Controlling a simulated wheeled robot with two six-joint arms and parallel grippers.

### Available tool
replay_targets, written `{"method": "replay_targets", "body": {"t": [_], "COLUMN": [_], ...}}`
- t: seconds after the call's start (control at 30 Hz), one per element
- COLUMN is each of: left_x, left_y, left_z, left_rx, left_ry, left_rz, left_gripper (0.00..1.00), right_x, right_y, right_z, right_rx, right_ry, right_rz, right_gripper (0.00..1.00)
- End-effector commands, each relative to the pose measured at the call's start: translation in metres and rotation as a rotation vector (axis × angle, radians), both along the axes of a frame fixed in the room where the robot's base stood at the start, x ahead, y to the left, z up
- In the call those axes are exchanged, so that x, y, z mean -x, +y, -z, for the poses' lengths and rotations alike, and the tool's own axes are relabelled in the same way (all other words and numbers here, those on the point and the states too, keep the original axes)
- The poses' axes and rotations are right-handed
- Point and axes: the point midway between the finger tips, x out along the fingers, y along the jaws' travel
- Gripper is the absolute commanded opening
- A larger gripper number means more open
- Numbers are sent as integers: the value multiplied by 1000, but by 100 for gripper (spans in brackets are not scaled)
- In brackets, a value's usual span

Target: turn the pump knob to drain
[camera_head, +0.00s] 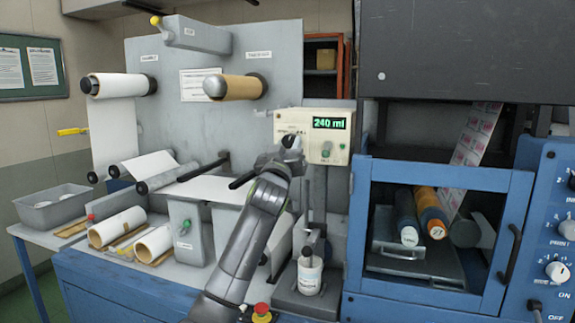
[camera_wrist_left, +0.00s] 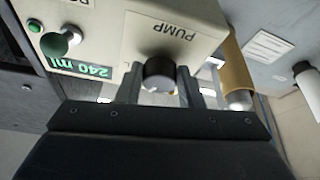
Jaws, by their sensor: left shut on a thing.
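The cream pump box (camera_head: 311,117) stands at the centre of the head view, with a green display (camera_head: 330,123) reading 240 ml. My left gripper (camera_head: 291,146) reaches up to the left part of its front. In the left wrist view, the dark round pump knob (camera_wrist_left: 158,74) sits below the upside-down word PUMP on the panel (camera_wrist_left: 190,22). The two fingers of my left gripper (camera_wrist_left: 160,80) stand either side of the knob and are shut on it. The gripper largely hides the knob in the head view. I cannot read its setting. My right gripper is not in view.
A smaller green knob (camera_head: 327,149) sits under the display. A white container (camera_head: 309,274) stands below the pump box. A red-and-yellow button (camera_head: 262,312) is near the front edge. A blue-framed cabinet (camera_head: 445,175) stands right, and paper rolls (camera_head: 153,243) lie left.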

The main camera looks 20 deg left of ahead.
Motion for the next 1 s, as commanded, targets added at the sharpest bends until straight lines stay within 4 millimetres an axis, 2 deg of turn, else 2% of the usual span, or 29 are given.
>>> {"method": "replay_targets", "body": {"t": [0.03, 0.1, 0.4, 0.67, 1.0], "left_x": [0, 0, 0, 0, 0], "left_y": [-1, -2, -4, -6, -7], "left_z": [7, 7, 2, -2, -7], "left_rx": [37, 98, 383, 630, 939], "left_ry": [-1, 1, 14, 24, 35], "left_rz": [0, 0, 0, -1, 0], "left_gripper": [11, 11, 11, 11, 11], "right_x": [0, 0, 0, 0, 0], "right_y": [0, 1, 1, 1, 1], "right_z": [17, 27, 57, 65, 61], "right_rx": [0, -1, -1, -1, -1], "right_ry": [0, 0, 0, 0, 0], "right_rz": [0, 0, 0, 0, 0], "right_gripper": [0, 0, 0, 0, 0]}}
